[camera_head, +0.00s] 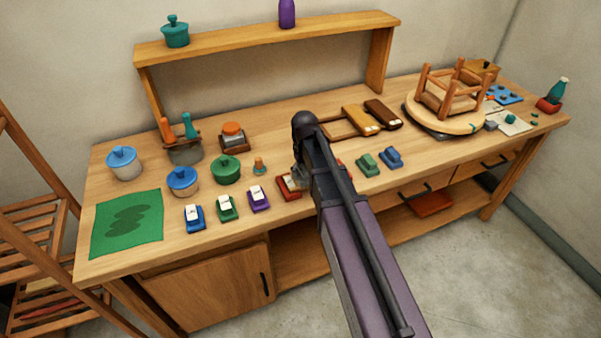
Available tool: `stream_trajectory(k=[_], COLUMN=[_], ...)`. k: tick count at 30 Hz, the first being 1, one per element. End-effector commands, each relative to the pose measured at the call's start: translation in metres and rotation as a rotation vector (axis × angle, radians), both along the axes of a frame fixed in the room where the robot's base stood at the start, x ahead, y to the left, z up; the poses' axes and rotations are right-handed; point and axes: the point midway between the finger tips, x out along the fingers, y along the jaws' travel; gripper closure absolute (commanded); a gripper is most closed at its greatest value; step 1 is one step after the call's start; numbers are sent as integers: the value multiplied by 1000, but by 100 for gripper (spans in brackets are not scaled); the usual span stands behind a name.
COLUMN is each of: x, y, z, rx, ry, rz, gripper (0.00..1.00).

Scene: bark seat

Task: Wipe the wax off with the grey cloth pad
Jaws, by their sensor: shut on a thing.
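My gripper (298,176) is over the middle of the bench, near the front edge, partly hidden by my own arm. It is shut at a red block with a pale top (287,187); the contact itself is hard to see, and I cannot tell whether the block is lifted. A small grey block (491,125) lies at the right beside the turntable; I cannot tell whether it is the grey cloth pad. An upturned wooden stool (449,97) rests on the round turntable. I cannot make out any wax.
Blue (194,218), green (227,208) and purple (259,199) pale-topped blocks stand left of my gripper. Green (368,164) and blue (391,157) blocks stand right. Lidded pots (183,181) and a green mat (127,224) are at the left. A raised shelf (240,43) spans the back.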

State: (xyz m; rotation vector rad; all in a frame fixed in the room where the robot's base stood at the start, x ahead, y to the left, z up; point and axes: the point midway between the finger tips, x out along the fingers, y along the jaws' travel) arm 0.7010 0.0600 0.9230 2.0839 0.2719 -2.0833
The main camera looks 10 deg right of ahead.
Motion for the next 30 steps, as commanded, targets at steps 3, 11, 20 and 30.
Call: stream_trajectory(k=[3, 11, 20, 30], x=[0, 0, 4, 9], y=[0, -1, -16, -35], z=[0, 0, -2, -3], rx=[0, 0, 0, 0], ry=[0, 0, 0, 0], rz=[0, 0, -1, -1], gripper=[60, 60, 60, 60])
